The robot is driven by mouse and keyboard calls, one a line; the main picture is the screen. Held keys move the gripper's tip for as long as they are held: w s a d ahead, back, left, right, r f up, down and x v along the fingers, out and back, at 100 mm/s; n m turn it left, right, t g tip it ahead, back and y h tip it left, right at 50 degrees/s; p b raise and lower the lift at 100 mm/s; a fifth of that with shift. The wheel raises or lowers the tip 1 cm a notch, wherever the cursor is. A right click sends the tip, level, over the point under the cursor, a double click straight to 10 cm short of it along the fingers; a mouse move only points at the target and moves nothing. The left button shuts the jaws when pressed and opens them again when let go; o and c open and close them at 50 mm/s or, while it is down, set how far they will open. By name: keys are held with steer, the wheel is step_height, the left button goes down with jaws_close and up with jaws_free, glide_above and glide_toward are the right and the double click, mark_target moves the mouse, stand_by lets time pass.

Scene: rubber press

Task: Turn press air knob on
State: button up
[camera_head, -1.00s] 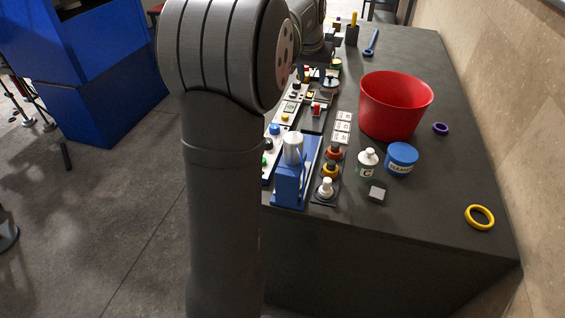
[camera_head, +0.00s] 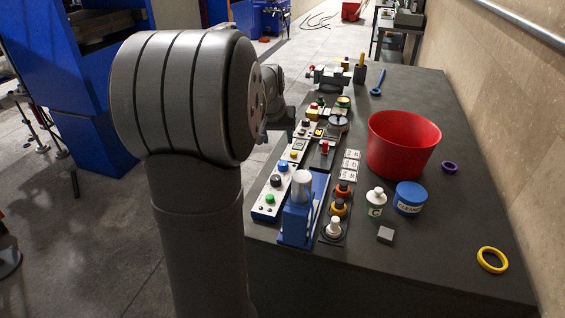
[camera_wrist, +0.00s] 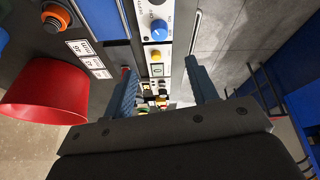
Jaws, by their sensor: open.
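A blue knob (camera_head: 283,165) sits on a white control panel along the bench's left edge, above a green button (camera_head: 270,198). A blue knob also shows in the wrist view (camera_wrist: 159,30), on a white panel with printing too small to read. Which knob is the press air knob, and how it is set, I cannot tell. My gripper (camera_wrist: 160,66) is open and empty in the wrist view. The panels show between its two fingers, and the blue knob lies beyond the fingertips, apart from them. My arm hides part of the head view.
A blue stand with a silver cylinder (camera_head: 302,186) rises beside the panel. To its right are orange and white knobs, a small bottle (camera_head: 376,203) and a blue tub (camera_head: 409,198). A red bucket (camera_head: 400,145) stands mid-bench. The front right of the bench is mostly clear.

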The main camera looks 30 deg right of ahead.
mark_target(283, 163)
steer(key=x, duration=1.4)
steer(key=c, duration=1)
